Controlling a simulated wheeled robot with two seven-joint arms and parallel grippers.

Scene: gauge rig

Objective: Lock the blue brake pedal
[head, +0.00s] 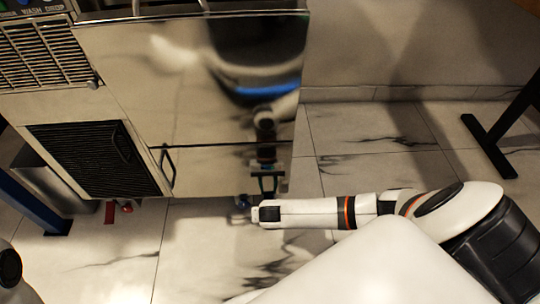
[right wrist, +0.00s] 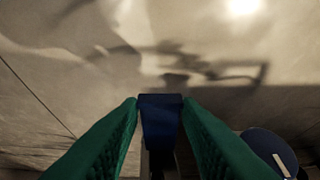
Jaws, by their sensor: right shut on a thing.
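The blue brake pedal (right wrist: 161,118) stands in the middle of the right wrist view, between the green fingers of my right gripper (right wrist: 160,103). The gripper is shut on it, with a finger against each side. In the head view my right gripper (head: 243,210) is low by the floor, at the bottom right corner of the steel cabinet. Small blue parts (head: 243,199) show at its tip there, mostly hidden by the gripper. I cannot tell the pedal's tilt. My left gripper is not in view.
The steel cabinet (head: 190,90) mirrors my body and arm. Red parts (head: 126,207) sit low under its left side. A round dark blue part (right wrist: 268,150) is at lower right in the right wrist view. A black table foot (head: 488,145) stands at right; tiled floor between is clear.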

